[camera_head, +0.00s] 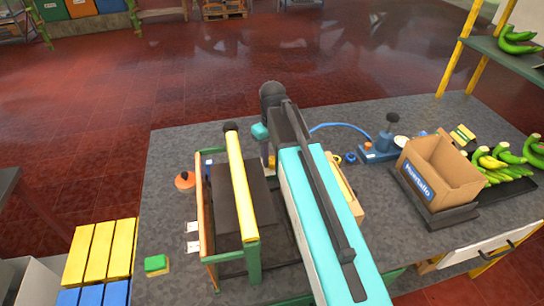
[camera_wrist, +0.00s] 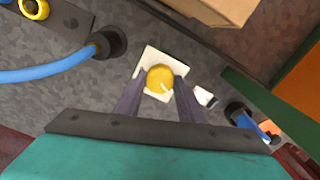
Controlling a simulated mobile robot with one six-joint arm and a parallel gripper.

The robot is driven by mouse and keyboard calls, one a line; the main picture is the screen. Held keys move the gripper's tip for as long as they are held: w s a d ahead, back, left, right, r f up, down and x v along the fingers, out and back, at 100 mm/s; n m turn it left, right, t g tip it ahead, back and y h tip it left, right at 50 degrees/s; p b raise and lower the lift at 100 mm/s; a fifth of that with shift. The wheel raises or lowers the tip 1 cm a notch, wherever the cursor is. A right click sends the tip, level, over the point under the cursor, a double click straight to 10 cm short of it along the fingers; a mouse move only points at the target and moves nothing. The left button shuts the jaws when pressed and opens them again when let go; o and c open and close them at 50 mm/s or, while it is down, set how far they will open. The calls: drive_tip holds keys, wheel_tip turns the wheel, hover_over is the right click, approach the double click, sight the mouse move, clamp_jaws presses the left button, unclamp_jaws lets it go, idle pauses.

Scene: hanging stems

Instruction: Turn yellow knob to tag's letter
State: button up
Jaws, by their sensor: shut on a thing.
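The yellow knob (camera_wrist: 160,76) sits on a square white plate (camera_wrist: 149,58) in the wrist view. A pale pointer mark shows on the knob, aimed toward the lower right; any letters on the plate are too small to read. My gripper (camera_wrist: 160,85) has its two dark fingers on either side of the knob and is shut on it. In the head view my gripper (camera_head: 265,150) points down behind the green and yellow frame, and my arm hides much of the knob's surroundings. I cannot make out a tag with a readable letter.
A green and yellow frame (camera_head: 242,182) with a dark block stands left of my arm. A cardboard box (camera_head: 440,172), a blue device (camera_head: 380,150) with a blue hose, and bananas (camera_head: 500,165) are to the right. An orange-red knobbed thing (camera_head: 185,180) lies left.

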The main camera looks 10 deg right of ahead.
drive_tip(key=m, duration=0.7)
drive_tip(key=shift+p, duration=0.35)
drive_tip(key=m, duration=0.7)
drive_tip(key=m+p, duration=0.1)
drive_tip(key=m, duration=1.3)
drive_tip(key=o, duration=1)
drive_tip(key=shift+o, duration=0.2)
drive_tip(key=shift+r, duration=0.2)
